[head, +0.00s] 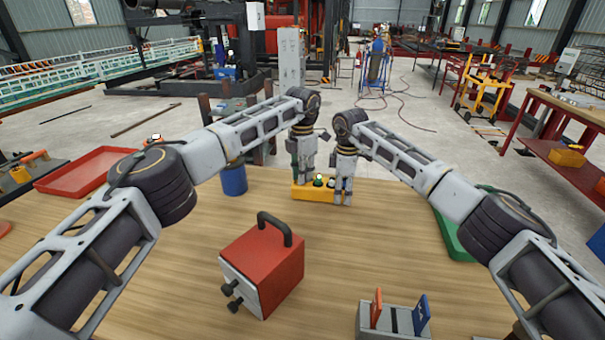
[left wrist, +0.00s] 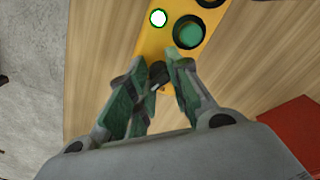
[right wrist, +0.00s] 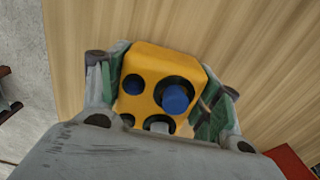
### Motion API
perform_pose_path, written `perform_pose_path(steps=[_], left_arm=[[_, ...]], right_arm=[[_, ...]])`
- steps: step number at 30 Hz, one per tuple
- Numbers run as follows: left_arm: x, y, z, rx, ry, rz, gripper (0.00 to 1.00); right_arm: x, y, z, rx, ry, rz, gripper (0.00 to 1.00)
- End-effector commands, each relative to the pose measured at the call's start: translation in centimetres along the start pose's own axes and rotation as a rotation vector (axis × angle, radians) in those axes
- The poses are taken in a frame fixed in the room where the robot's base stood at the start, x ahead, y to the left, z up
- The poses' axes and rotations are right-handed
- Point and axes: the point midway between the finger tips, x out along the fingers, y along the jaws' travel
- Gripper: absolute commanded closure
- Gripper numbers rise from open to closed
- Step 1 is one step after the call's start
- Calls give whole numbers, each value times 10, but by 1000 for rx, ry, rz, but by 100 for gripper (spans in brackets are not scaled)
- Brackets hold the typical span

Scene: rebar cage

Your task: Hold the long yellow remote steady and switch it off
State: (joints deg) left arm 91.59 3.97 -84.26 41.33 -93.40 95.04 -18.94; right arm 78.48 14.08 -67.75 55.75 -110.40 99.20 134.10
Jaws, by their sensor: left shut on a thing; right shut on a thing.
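The long yellow remote (head: 318,195) lies on the wooden table near its far edge, buttons up. My right gripper (head: 342,197) is shut across one end; in the right wrist view its fingers flank the yellow body (right wrist: 155,62), with a raised blue button (right wrist: 175,99) between them. My left gripper (head: 302,180) is over the other end. In the left wrist view its fingers (left wrist: 162,68) are close together around a small dark knob (left wrist: 158,75) on the remote. A green button (left wrist: 188,33) and a bright white lamp with a green rim (left wrist: 158,18) sit beside them.
A red box with a handle (head: 270,262) and a grey holder with orange and blue pieces (head: 392,320) stand nearer on the table. A blue cup (head: 234,180) is left of the remote, a red tray (head: 85,171) far left, a green tray (head: 455,235) right.

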Motion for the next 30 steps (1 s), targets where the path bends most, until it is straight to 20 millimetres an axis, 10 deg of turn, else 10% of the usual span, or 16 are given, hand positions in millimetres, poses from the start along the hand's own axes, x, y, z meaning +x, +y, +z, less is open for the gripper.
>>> perform_pose_path(steps=[30], left_arm=[[-1,0,0,-756,-1,0,100]], right_arm=[[0,0,0,0,0,0,73]])
